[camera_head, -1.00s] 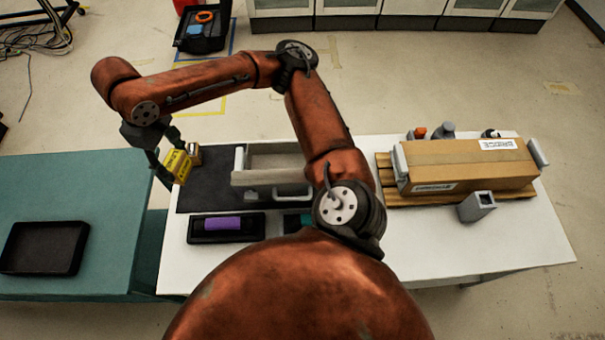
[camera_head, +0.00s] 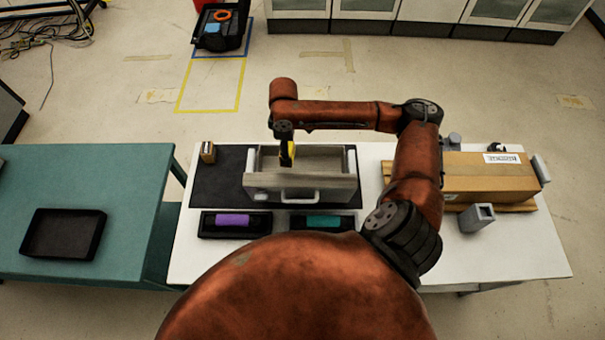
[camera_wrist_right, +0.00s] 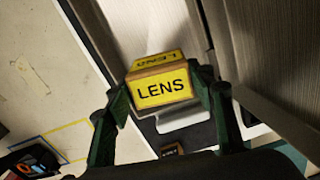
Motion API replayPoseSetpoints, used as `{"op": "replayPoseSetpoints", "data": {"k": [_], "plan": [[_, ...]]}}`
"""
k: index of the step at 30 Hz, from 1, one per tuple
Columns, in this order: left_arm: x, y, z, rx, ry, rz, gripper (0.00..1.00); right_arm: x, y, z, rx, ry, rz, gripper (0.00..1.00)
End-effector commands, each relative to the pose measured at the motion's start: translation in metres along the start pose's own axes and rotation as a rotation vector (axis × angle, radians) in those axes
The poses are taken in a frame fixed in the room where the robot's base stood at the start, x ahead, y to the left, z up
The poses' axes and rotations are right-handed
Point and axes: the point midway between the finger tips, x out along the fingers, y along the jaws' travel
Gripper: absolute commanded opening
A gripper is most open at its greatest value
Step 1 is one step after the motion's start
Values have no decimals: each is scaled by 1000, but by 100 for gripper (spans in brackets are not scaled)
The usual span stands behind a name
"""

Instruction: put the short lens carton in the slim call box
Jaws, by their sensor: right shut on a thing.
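The lens carton (camera_wrist_right: 161,90) is a small yellow box with brown edges and LENS printed on two faces. My right gripper (camera_wrist_right: 165,88) is shut on it, one finger on each side. In the head view the carton shows as a bit of yellow (camera_head: 292,150) mostly hidden by the gripper (camera_head: 287,158). The gripper and carton are over the open grey box (camera_head: 300,182) with a front handle, in its left half as seen from the head. No label names this box as the call box. My left gripper is not in view.
A small brown carton (camera_head: 207,152) stands on the dark mat (camera_head: 215,185) left of the grey box. Black trays with a purple piece (camera_head: 232,220) and a teal piece (camera_head: 322,221) lie in front. A large cardboard box (camera_head: 490,175) is at the right.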

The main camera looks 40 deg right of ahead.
Motion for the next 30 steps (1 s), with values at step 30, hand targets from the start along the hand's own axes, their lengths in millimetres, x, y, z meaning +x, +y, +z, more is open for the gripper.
{"op": "replayPoseSetpoints", "data": {"k": [30], "plan": [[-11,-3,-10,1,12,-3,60,134,14,45,-133,0,-2,25]]}}
